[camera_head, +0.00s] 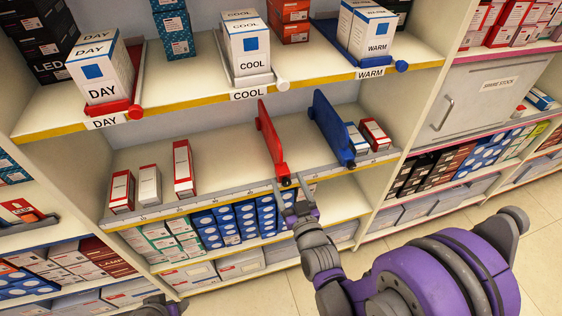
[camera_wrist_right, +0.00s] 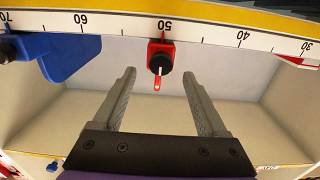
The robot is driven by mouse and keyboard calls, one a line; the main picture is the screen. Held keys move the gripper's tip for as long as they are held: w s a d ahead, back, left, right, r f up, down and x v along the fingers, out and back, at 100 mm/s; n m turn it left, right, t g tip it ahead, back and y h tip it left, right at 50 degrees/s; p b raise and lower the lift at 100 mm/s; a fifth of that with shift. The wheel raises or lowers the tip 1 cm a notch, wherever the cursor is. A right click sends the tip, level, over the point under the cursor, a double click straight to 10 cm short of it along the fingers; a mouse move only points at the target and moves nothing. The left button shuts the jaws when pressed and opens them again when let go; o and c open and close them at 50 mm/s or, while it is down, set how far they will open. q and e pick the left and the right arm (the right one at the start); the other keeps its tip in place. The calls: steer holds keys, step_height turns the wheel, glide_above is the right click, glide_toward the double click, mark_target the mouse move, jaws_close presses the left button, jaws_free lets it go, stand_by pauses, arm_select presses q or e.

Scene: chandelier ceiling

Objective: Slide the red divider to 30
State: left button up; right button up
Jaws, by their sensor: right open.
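The red divider (camera_head: 268,142) stands upright on the middle shelf. In the right wrist view, the red divider's front block (camera_wrist_right: 160,49), with a black knob and red pointer, is at the 50 mark of the upside-down scale (camera_wrist_right: 220,34). The 30 mark is at the right there. My right gripper (camera_head: 298,187) is open and empty just in front of the divider's knob. Its fingers (camera_wrist_right: 160,80) are spread to either side of the knob, apart from it. A small dark part of my left gripper (camera_head: 158,306) shows at the bottom edge; its fingers are unclear.
The blue divider (camera_head: 331,128) stands right of the red one, near 70 in the right wrist view (camera_wrist_right: 70,55). Red-and-white boxes (camera_head: 182,168) stand at the shelf's left, with clear shelf between them and the red divider. More boxes (camera_head: 373,134) stand right of the blue divider.

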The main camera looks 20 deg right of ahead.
mark_target(281, 166)
steer(key=w, duration=0.8)
steer(key=shift+a, duration=0.1)
steer(key=shift+c, duration=0.2)
jaws_close()
stand_by(1.0)
